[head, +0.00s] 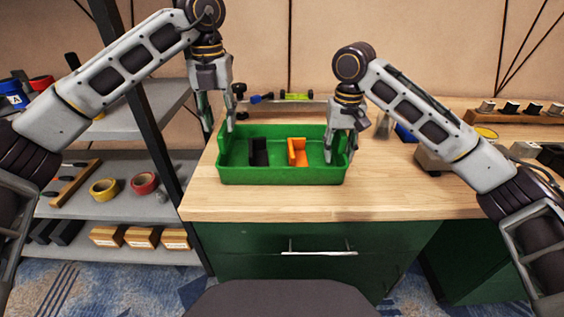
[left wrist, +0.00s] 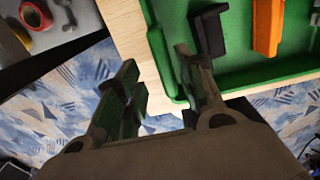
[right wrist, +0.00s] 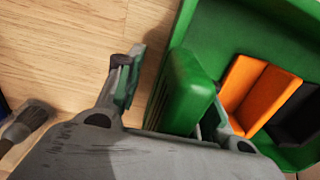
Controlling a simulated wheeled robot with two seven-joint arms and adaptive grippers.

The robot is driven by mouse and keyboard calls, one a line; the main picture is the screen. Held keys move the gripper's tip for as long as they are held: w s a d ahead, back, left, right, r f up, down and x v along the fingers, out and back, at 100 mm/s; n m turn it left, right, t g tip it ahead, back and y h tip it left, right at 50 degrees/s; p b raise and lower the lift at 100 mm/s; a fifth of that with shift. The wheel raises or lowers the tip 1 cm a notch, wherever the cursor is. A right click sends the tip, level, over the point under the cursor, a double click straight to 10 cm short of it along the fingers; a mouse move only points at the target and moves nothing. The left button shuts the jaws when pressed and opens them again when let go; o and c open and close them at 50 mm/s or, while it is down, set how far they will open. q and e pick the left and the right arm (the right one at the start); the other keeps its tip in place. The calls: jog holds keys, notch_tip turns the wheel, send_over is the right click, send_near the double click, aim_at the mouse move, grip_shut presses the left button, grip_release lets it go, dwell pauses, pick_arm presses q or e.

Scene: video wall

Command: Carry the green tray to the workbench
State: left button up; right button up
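The green tray (head: 280,176) sits flat on the wooden top of the workbench (head: 300,205), near its left end. A black L-shaped piece (head: 258,152) and an orange one (head: 297,152) stand inside it. My left gripper (head: 231,122) is at the tray's left end. In the left wrist view its fingers (left wrist: 157,58) are apart, one over the tray and one outside. My right gripper (head: 343,140) is at the right end. In the right wrist view its fingers (right wrist: 165,85) are apart around the raised end wall, with a gap on the outer side.
A grey shelf rack (head: 120,205) with tape rolls (head: 144,182) and small boxes stands left of the workbench. A level (head: 296,96) lies behind the tray. A brush (right wrist: 25,125) and other items lie to its right. The front strip of bench top is clear.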

pick_arm(q)
jog(key=shift+r, duration=1.2)
pick_arm(e)
jog(key=shift+r, duration=0.1)
jog(key=shift+r, duration=5.9)
jog(key=shift+f, duration=0.1)
